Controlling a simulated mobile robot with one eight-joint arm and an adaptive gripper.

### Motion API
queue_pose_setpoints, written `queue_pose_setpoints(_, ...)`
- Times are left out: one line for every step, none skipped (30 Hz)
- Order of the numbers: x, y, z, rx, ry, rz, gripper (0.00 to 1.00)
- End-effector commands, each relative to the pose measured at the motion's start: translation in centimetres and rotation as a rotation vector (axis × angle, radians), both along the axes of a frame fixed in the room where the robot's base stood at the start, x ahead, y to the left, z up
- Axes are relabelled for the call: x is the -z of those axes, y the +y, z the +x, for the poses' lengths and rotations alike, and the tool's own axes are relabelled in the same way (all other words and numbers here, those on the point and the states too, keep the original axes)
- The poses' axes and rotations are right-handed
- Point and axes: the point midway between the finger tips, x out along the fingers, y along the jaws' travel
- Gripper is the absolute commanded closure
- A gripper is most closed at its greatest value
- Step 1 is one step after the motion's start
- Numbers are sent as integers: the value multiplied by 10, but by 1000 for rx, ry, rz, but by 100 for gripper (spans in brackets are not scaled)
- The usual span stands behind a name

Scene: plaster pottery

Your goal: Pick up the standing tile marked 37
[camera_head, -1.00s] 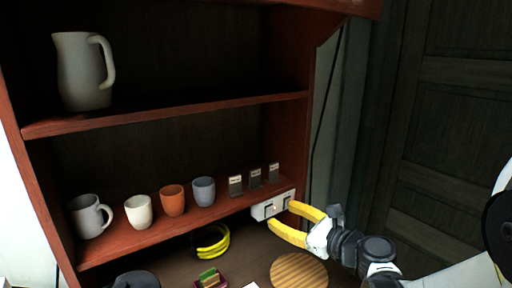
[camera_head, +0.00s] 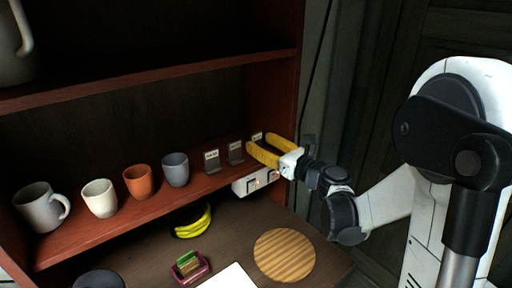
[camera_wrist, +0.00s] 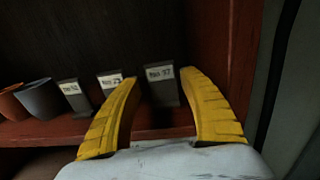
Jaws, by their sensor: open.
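The standing tile marked 37 (camera_wrist: 163,91) is a dark grey upright slab with a white label, rightmost of three on the lower shelf. In the wrist view it shows between the two yellow fingers of my gripper (camera_wrist: 158,77), near their tips. Its lower part is visible between the fingers; I cannot tell whether they touch it. In the head view, my gripper (camera_head: 261,145) is open at the right end of the shelf. It covers most of the rightmost tile (camera_head: 257,137), leaving its label top visible.
Two similar tiles, the middle one (camera_head: 236,153) and the left one (camera_head: 212,162), stand to the left. A grey-blue cup (camera_head: 176,170), an orange cup (camera_head: 139,182), a white cup (camera_head: 99,199) and a mug (camera_head: 40,208) follow. The shelf's right wall (camera_wrist: 225,55) is close.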

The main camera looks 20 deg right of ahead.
Motion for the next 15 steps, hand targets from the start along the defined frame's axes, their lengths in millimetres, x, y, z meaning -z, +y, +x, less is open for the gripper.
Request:
queue_pose_setpoints(2, 4, 9, -2, 0, 0, 50)
queue_pose_setpoints(2, 7, 13, -2, 0, 0, 50)
queue_pose_setpoints(1, 9, 18, -2, 0, 0, 50)
queue_pose_setpoints(1, 10, 21, -2, 0, 0, 50)
queue_pose_setpoints(1, 11, 23, -1, 0, 0, 50)
queue_pose_setpoints(1, 11, 25, -1, 0, 0, 50)
queue_pose_setpoints(1, 12, 25, 0, 0, -1, 50)
queue_pose_setpoints(0, 11, 25, 0, 0, -1, 50)
queue_pose_setpoints(0, 11, 25, 0, 0, -1, 50)
queue_pose_setpoints(0, 11, 25, 0, 0, -1, 50)
queue_pose_setpoints(0, 11, 25, 0, 0, -1, 50)
queue_pose_setpoints(0, 11, 25, 0, 0, -1, 57)
queue_pose_setpoints(0, 11, 25, 0, 0, -1, 66)
queue_pose_setpoints(0, 11, 25, 0, 0, -1, 75)
queue_pose_setpoints(0, 11, 25, 0, 0, -1, 88)
